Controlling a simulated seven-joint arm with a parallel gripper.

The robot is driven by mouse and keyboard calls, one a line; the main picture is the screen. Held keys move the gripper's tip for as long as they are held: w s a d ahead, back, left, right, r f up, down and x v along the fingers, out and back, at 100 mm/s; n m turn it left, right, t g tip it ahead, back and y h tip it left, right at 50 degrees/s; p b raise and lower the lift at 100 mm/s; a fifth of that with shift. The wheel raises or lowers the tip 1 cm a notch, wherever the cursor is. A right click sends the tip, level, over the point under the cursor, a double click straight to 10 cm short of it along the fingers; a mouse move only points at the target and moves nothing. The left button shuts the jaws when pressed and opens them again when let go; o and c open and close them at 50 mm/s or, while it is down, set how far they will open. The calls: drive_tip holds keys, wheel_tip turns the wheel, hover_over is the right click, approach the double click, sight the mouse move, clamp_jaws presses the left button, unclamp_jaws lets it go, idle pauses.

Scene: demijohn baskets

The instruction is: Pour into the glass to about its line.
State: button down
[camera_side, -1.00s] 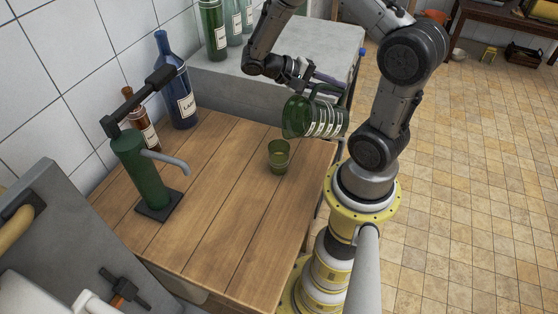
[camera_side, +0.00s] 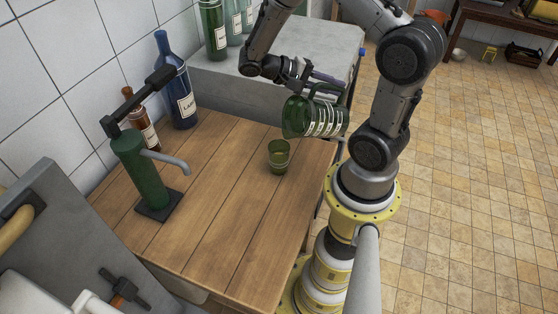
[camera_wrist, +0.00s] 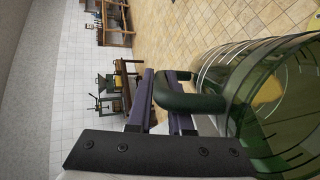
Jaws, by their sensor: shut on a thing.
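A small green glass (camera_side: 278,158) stands upright on the wooden table, with a pale band line around it. My gripper (camera_side: 318,84) is shut on the handle of a green transparent jug with white bands (camera_side: 318,118). The jug is tilted nearly onto its side, its mouth to the left, above and a little right of the glass. In the wrist view the purple-padded fingers (camera_wrist: 160,100) close on the jug's handle (camera_wrist: 185,98), and the jug's body (camera_wrist: 270,90) fills the right side. I cannot make out a stream or the level in the glass.
A green pump dispenser (camera_side: 138,170) stands at the left of the table (camera_side: 225,215). A blue bottle (camera_side: 177,90) and a brown bottle (camera_side: 142,122) stand near the wall. Several bottles stand on the grey block (camera_side: 270,70) behind. The table's front middle is clear.

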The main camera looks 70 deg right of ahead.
sight(343, 96)
drive_tip(key=shift+w+a+r, duration=0.15)
drive_tip(key=shift+w+r, duration=0.05)
drive_tip(key=shift+r, duration=0.15)
drive_tip(key=shift+w+a+r+g+h, duration=0.25)
drive_tip(key=shift+r+g+h, duration=0.05)
drive_tip(key=shift+h, duration=0.1)
idle(0.9)
drive_tip(key=shift+s, duration=0.1)
drive_tip(key=shift+s+d+f+t+y, duration=0.45)
drive_tip(key=shift+d+f+t, duration=0.1)
drive_tip(key=shift+f, duration=0.25)
idle(1.3)
drive_tip(key=shift+s+d+f, duration=0.1)
drive_tip(key=shift+f, duration=0.05)
drive_tip(key=s+d+f+t+y, duration=0.2)
drive_tip(key=f, duration=0.1)
drive_tip(key=shift+n+t, duration=0.25)
drive_tip(key=shift+n, duration=0.05)
drive_tip(key=shift+f+y, duration=0.15)
drive_tip(key=shift+y, duration=0.1)
drive_tip(key=shift+d, duration=0.1)
